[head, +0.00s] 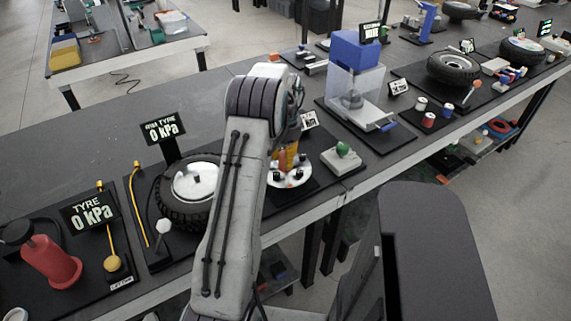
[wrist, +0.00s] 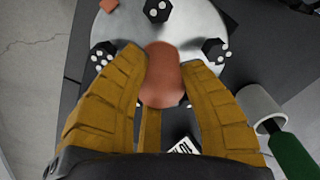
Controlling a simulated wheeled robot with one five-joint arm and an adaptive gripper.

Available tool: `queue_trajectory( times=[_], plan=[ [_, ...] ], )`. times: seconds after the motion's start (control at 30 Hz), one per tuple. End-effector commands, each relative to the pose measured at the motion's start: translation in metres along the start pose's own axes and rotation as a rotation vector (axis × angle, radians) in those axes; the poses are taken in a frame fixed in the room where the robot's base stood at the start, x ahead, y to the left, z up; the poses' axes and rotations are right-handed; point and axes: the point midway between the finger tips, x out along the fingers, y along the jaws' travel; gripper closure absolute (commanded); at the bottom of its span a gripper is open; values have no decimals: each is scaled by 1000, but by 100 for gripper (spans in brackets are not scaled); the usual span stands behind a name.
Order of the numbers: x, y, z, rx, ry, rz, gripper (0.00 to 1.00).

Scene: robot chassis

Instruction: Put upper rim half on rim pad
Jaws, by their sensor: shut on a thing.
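The disc also shows under my gripper in the head view (head: 300,179), over a dark board (head: 306,191). I cannot tell whether it rests on the board or hangs just above. No separate rim pad can be made out; my arm and the disc may hide it.
A tyre (head: 175,215) with a white centre lies left of my arm, beside a 0 kPa sign (head: 163,130). A grey block with a green knob (head: 343,149) stands close to the right of the disc. Further right is a clear box with a blue top (head: 358,52).

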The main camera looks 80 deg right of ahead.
Motion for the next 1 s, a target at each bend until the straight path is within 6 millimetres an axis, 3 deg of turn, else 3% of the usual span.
queue_trajectory(
  times=[0.43,0.93,0.97,1.0],
  plan=[
    [33,0,0,0,-1,0,100],
    [40,0,0,0,0,0,100],
    [42,0,1,0,-2,0,62],
    [41,0,1,0,-2,0,58]
  ],
)
